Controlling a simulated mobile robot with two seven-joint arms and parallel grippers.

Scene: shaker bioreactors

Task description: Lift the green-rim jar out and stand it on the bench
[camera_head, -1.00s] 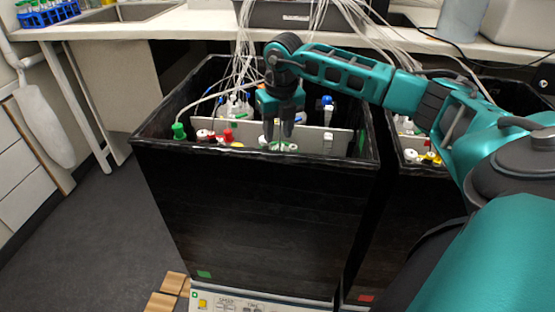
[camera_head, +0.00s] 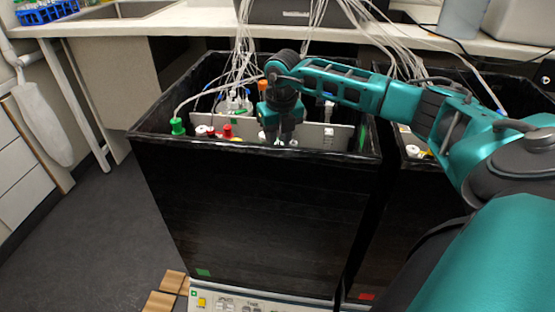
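My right gripper (camera_head: 279,137) points down into the left black box (camera_head: 250,205), close behind its front wall. Its two fingers stand apart, and their tips are low among small pale fittings, partly hidden by the wall's rim. I cannot tell whether they touch anything. A clear jar with a pale top and a green rim (camera_head: 236,114) stands inside the box, left of and behind the gripper, with tubes rising from it. Most of it is hidden. Whether another green-rimmed jar is below the gripper is hidden. My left gripper is not in view.
A green cap (camera_head: 178,127) and a red cap (camera_head: 227,131) stand along the box's left front. A pale divider (camera_head: 312,135) crosses the box. White tubes hang from above. A second black box (camera_head: 405,195) adjoins at right. The bench (camera_head: 200,22) runs behind.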

